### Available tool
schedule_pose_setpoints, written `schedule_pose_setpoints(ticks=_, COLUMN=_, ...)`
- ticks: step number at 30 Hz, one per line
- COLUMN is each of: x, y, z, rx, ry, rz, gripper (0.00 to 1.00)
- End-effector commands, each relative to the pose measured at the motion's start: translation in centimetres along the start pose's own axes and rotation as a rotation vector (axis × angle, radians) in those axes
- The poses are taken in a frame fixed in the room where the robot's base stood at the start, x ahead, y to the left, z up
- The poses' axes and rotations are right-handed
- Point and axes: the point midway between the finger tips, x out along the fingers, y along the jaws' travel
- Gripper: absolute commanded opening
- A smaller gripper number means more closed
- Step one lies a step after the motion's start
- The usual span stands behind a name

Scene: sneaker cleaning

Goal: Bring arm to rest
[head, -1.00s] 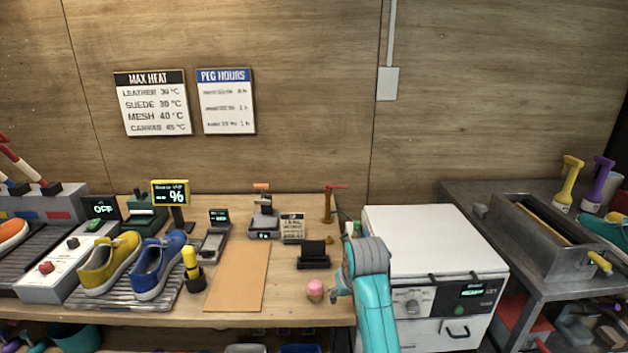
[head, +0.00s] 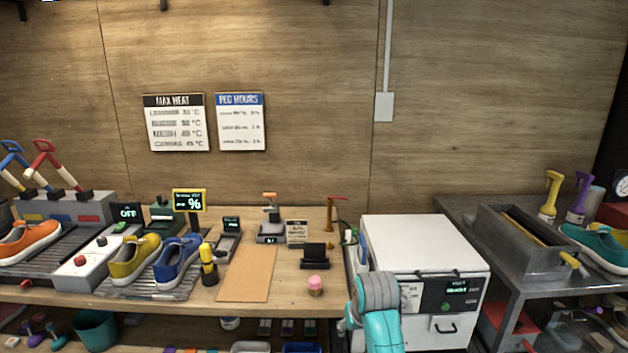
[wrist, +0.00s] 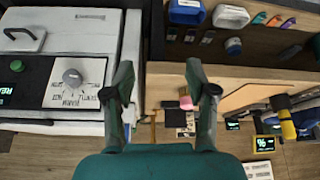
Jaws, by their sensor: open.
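My teal arm (head: 378,318) reaches up at the lower middle of the head view, in front of the white cabinet. My gripper shows in the wrist view (wrist: 162,92), its two dark fingers spread wide with nothing between them. In the head view the gripper end is mostly hidden by my arm. A small jar with a pink lid (head: 316,285) stands on the wooden bench (head: 300,297), left of my gripper and apart from it.
The white cabinet (head: 425,243) with a dial stands close beside my arm. Yellow (head: 134,258) and blue (head: 176,262) sneakers stand on a rack at left. A tan mat (head: 246,274) lies bare. A metal trough (head: 525,245) is at right.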

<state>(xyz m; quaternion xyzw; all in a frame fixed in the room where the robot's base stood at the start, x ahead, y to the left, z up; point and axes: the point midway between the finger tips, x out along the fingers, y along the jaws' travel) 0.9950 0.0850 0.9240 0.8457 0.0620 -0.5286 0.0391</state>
Motion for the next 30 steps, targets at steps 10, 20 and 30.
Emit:
schedule_pose_setpoints(ticks=10, x=2.8, y=0.3, z=3.2, rx=0.007, ry=0.035, rz=0.004, gripper=0.57)
schedule_pose_setpoints(ticks=20, x=6.9, y=0.9, z=9.6, rx=0.020, ry=0.107, rz=0.012, gripper=0.57)
schedule_pose_setpoints(ticks=30, x=10.0, y=1.6, z=21.0, rx=0.040, ry=0.241, rz=0.028, gripper=0.57)
